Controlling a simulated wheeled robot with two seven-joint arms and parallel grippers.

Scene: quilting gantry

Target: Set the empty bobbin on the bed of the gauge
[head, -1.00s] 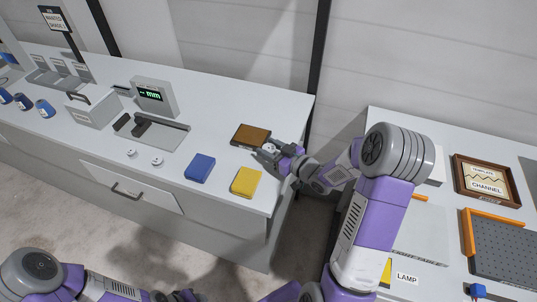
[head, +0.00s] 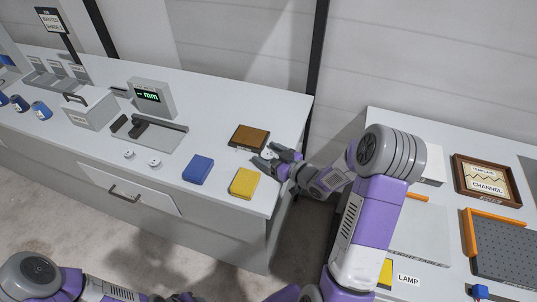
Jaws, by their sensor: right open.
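The gauge has a grey box with a green "mm" display (head: 148,96) and a low grey bed (head: 160,136) in front of it. The bed looks bare apart from its dark jaw parts. A small white bobbin (head: 267,154) lies by the brown pad, close to the fingertips of my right gripper (head: 271,158). That gripper is open, and contact with the bobbin cannot be told. Two more white bobbins (head: 128,154) (head: 154,162) stand in front of the gauge. Which bobbin is empty is too small to tell. My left gripper (head: 183,297) is barely in view at the bottom edge.
A brown pad (head: 249,138), a blue pad (head: 197,169) and a yellow pad (head: 244,183) lie around the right gripper. A grey box with a handle (head: 91,109) and blue spools (head: 41,110) are further left. A gap separates this counter from the right table (head: 420,236).

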